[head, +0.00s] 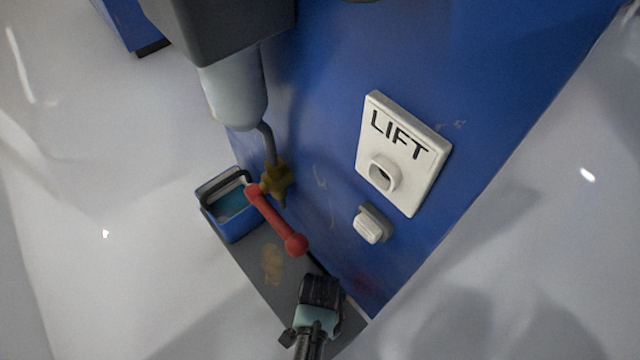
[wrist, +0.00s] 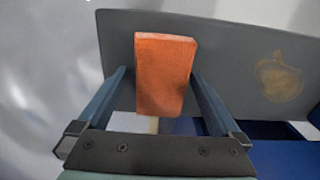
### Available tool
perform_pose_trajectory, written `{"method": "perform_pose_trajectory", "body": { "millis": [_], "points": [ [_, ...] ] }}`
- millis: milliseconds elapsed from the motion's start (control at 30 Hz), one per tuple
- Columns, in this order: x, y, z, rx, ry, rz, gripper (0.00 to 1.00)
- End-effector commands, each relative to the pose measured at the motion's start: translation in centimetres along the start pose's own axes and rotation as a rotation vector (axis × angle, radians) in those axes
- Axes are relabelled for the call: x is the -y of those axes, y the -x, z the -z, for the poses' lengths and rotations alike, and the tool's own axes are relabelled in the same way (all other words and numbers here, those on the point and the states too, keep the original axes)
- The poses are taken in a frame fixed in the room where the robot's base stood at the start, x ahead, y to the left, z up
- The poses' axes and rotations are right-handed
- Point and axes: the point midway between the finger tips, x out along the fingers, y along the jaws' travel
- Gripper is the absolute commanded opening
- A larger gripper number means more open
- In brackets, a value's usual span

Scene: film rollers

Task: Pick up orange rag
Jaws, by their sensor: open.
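The orange rag (wrist: 165,75) looks like an upright rectangular block in the wrist view, near the grey shelf surface. My gripper (wrist: 159,78) is open, with one finger at each side of the rag. A small gap shows at the left; the right finger is very close, and I cannot tell whether it touches. In the head view my gripper (head: 321,284) is over the front end of the grey ledge (head: 268,288), beside the blue panel. The rag cannot be made out in the head view.
A blue bin (head: 232,212) stands at the ledge's far end. A red ball-ended lever (head: 274,220) and a brass valve (head: 276,180) lie between it and my gripper. The blue panel (head: 320,130) rises at the right, with a LIFT plate (head: 404,153) and white button (head: 370,225).

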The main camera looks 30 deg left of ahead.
Motion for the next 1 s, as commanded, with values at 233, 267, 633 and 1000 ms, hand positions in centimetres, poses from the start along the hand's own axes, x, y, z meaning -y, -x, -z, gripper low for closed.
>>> {"method": "perform_pose_trajectory", "body": {
  "millis": [233, 267, 633, 1000],
  "points": [
    [0.02, -0.06, 0.02, -0.001, 0.0, 0.001, 0.98],
    [0.02, -0.06, 0.02, -0.001, 0.0, 0.001, 0.93],
    [0.01, -0.06, 0.01, -0.001, -0.001, 0.0, 0.27],
    [0.02, 0.43, 0.02, -0.001, -0.001, 0.001, 0.18]
  ]
}}
